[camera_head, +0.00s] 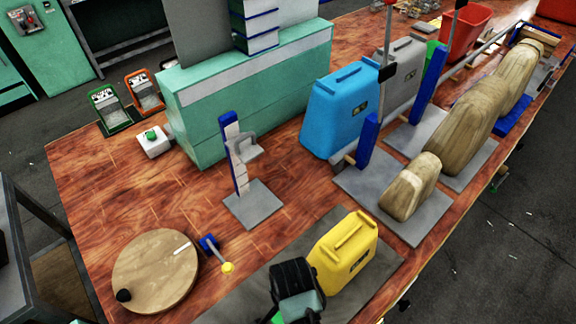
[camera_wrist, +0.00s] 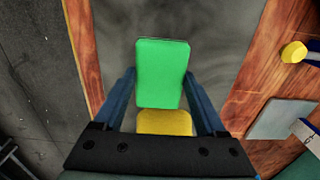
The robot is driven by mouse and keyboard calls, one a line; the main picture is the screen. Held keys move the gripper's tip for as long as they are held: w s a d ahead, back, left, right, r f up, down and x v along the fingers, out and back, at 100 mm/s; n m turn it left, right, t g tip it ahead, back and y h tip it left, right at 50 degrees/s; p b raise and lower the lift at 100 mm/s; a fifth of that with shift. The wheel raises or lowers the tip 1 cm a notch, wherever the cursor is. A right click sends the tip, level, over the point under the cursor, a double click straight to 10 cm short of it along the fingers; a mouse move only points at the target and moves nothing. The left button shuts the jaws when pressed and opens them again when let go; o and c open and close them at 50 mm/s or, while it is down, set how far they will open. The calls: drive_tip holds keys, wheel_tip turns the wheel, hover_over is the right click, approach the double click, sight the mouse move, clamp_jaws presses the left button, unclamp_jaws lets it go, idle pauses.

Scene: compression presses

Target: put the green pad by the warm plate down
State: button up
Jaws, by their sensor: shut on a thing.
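A bright green pad (camera_wrist: 162,72) is held between the two blue fingers of my gripper (camera_wrist: 160,85) in the wrist view. A bit of green, likely the same pad, shows beside my gripper (camera_head: 292,292) at the bottom of the head view. A flat dark grey plate (camera_head: 235,305) lies at the front of the bench under that area; I cannot tell whether it is the warm plate. A yellow canister (camera_head: 345,250) stands on it close to my gripper. Yellow (camera_wrist: 165,122) also shows below the pad in the wrist view. The gap between pad and plate cannot be judged.
A round wooden disc (camera_head: 155,270) and a small lever with a yellow knob (camera_head: 228,267) are to the left. A blue canister (camera_head: 343,112), a grey upright stand (camera_head: 253,205) and wooden blocks (camera_head: 408,188) on plates stand behind. Bare wood lies between.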

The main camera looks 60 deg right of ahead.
drive_tip(key=shift+f, duration=2)
drive_tip(key=shift+f, duration=0.15)
drive_tip(key=o, duration=1.3)
drive_tip(key=shift+c, duration=0.2)
wheel_tip(320, 180, up, 12)
drive_tip(key=shift+r, duration=0.2)
